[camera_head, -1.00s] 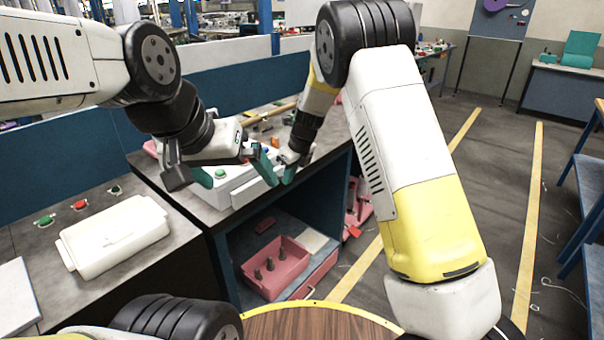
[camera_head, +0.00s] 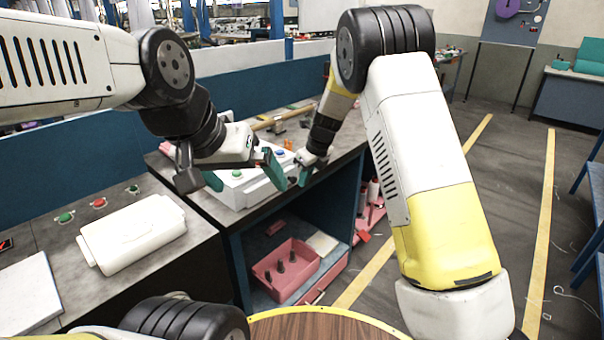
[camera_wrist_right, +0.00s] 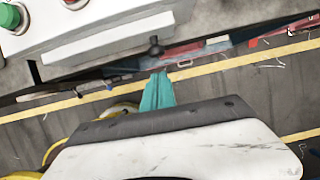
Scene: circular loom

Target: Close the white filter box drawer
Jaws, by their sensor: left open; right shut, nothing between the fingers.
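The white filter box (camera_head: 238,195) stands on the grey bench near the middle of the head view, with a green and a blue button on top. In the right wrist view, the box (camera_wrist_right: 40,35) is at top left, and its long white drawer front (camera_wrist_right: 110,38) runs along the near side. A gap at the drawer is hard to judge. My left gripper (camera_head: 242,172) is open over the box and partly hides it. My right gripper (camera_head: 305,176) is shut and empty beside the drawer side; its teal fingers (camera_wrist_right: 158,92) point toward the drawer front, contact unclear.
A white container (camera_head: 132,235) lies on the left bench near red and green buttons. Below the box, an open shelf holds a pink bin (camera_head: 286,268) with dark parts. A round wooden top (camera_head: 325,326) is at the bottom. Floor is free at right.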

